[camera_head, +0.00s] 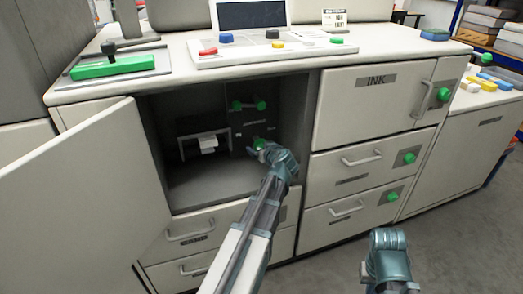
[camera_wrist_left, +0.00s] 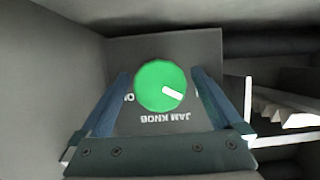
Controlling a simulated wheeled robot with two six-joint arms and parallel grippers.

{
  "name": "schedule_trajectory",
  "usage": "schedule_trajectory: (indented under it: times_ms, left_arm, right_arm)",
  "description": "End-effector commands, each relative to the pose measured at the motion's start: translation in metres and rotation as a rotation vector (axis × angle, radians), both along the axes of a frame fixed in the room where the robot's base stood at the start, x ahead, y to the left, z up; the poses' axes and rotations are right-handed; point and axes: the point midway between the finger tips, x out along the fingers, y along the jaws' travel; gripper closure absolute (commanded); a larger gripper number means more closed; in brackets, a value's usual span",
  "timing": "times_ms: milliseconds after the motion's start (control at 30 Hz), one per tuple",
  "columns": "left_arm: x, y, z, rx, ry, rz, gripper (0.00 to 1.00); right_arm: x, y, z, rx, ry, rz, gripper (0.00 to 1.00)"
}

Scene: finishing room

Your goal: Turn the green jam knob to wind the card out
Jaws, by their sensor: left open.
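The green jam knob (camera_wrist_left: 160,86) is round with a white pointer mark, on a dark panel lettered "JAM KNOB" in the left wrist view. In the head view a bit of the knob (camera_head: 259,144) shows inside the open compartment, partly hidden by my left gripper (camera_head: 264,150). In the left wrist view the left gripper's fingers (camera_wrist_left: 160,105) are apart, one on each side of the knob; I cannot tell whether they touch it. A white card (camera_head: 207,144) pokes out of a slot to the left inside the compartment. My right gripper (camera_head: 386,262) is low at right; its fingers are unclear.
The compartment door (camera_head: 85,200) stands open at left. Another green knob (camera_head: 249,105) sits higher inside. The right wall of the compartment (camera_head: 298,125) is close to my left arm. Drawers with handles (camera_head: 345,210) are below and right.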

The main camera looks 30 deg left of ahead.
Motion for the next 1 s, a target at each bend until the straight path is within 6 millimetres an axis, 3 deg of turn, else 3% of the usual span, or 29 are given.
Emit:
schedule_trajectory:
  times_ms: [233, 700, 1000]
  left_arm:
    - [0.0, 0.0, 0.0001, 0.0, 0.0, 0.0, 0.02]
    - [0.0001, -0.0002, 0.0, 0.0, 0.0, 0.0, 0.84]
    - [0.001, -0.0006, -0.0006, 0.036, 0.041, -0.002, 0.84]
  right_arm:
    - [0.0, -0.0001, 0.0001, 0.0, 0.0, 0.0, 1.0]
    - [0.0, 0.0, 0.0001, 0.0, 0.0, 0.0, 1.0]
    - [0.0, -0.0001, -0.0009, 0.0, 0.0, 0.0, 1.0]
